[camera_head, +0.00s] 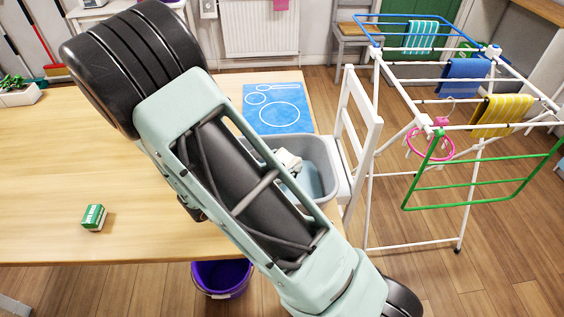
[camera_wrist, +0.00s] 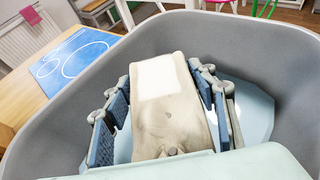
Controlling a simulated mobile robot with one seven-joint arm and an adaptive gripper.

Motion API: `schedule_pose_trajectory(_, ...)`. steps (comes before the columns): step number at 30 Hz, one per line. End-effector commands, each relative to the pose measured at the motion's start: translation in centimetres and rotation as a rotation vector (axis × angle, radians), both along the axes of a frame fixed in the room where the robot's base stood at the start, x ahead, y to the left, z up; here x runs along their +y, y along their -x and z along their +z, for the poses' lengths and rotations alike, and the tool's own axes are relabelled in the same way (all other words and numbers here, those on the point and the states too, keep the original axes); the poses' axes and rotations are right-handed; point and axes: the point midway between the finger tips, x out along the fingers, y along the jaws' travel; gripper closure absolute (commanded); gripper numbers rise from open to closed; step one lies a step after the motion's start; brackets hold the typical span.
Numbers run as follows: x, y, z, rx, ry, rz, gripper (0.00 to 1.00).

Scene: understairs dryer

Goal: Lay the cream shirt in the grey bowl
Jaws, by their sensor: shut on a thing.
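The cream shirt (camera_wrist: 168,115) is a folded beige bundle with a white patch on top, seen in the wrist view. My gripper (camera_wrist: 165,80) is shut on it, with a blue-padded finger on either side. Both are inside the walls of the grey bowl (camera_wrist: 270,50). I cannot tell whether the shirt touches the bowl's bottom. In the head view the grey bowl (camera_head: 325,150) stands at the table's right edge, partly behind my arm. A bit of the cream shirt (camera_head: 289,160) shows in it; my arm hides the rest.
A pale blue surface (camera_wrist: 258,105) shows low in the bowl. A blue mat (camera_head: 265,118) lies behind the bowl, and a green-white box (camera_head: 94,217) at the table's left. A white chair (camera_head: 362,120) and drying rack (camera_head: 425,247) stand right. A purple bucket (camera_head: 222,280) is below.

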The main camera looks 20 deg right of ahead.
Motion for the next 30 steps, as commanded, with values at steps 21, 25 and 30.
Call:
schedule_pose_trajectory(21, 0.0, 0.0, 0.1, 0.0, 0.0, 0.0, 0.3)
schedule_pose_trajectory(25, 0.0, 0.0, 1.3, -0.001, -0.001, 0.0, 0.3)
schedule_pose_trajectory(30, 3.0, 1.8, 2.5, -0.002, -0.003, 0.005, 0.3)
